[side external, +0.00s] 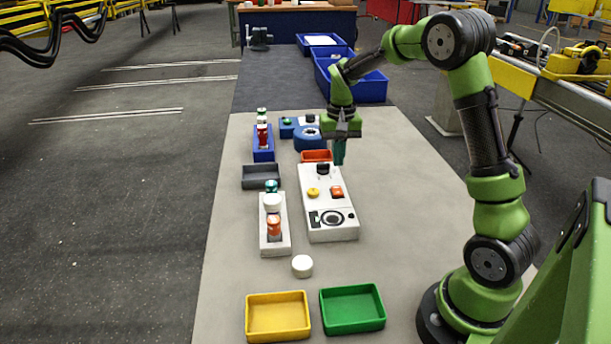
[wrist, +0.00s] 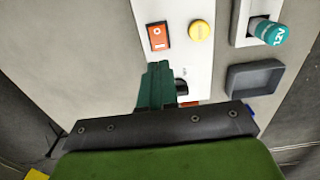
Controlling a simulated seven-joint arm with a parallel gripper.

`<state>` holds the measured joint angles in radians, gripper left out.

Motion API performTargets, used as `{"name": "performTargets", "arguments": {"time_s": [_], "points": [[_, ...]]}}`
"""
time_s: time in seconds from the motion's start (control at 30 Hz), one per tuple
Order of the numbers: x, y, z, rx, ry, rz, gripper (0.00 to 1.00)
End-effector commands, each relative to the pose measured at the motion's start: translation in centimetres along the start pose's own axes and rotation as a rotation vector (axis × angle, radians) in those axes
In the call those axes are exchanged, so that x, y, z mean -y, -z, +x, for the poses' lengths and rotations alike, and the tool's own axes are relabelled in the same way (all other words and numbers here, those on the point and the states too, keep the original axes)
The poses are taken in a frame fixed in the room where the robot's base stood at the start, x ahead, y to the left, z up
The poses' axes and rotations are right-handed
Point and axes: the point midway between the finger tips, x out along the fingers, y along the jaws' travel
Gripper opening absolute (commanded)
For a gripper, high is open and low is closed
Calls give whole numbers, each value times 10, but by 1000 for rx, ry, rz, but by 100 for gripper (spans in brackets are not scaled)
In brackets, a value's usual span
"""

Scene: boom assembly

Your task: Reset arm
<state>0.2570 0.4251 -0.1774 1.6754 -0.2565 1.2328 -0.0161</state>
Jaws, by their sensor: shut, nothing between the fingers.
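My green arm reaches over the bench from the right. My gripper (side external: 340,152) points down beside the far right end of the white control panel (side external: 330,220). Its teal fingers also show in the wrist view (wrist: 157,85), where they are together with nothing held. The panel carries a black knob (side external: 322,168), a yellow button (side external: 313,192), an orange-red switch (side external: 337,192) and a black round part near its front. In the wrist view the fingers appear next to the black knob (wrist: 181,86); I cannot tell whether they touch it.
A white rack (side external: 275,245) with cylinders stands left of the panel, and a blue rack (side external: 263,155) stands behind. A grey tray (side external: 261,177), a red tray (side external: 317,155), a yellow tray (side external: 277,316), a green tray (side external: 352,309) and a white cap (side external: 302,266) are nearby.

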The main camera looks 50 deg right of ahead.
Motion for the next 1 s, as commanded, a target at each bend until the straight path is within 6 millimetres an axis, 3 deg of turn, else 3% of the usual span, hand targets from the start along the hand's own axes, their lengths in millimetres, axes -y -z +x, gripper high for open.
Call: {"name": "performTargets", "arguments": {"time_s": [0.23,0.37,0.47,0.7,0.9,1.0], "points": [[0,1,2,-7,2,-4,0],[2,-21,4,-3,31,-22,0],[12,-49,-14,-39,85,-59,0],[29,-135,-65,-168,243,-187,0],[30,-204,-91,-290,364,-300,0],[27,-230,-98,-345,414,-346,0]]}}
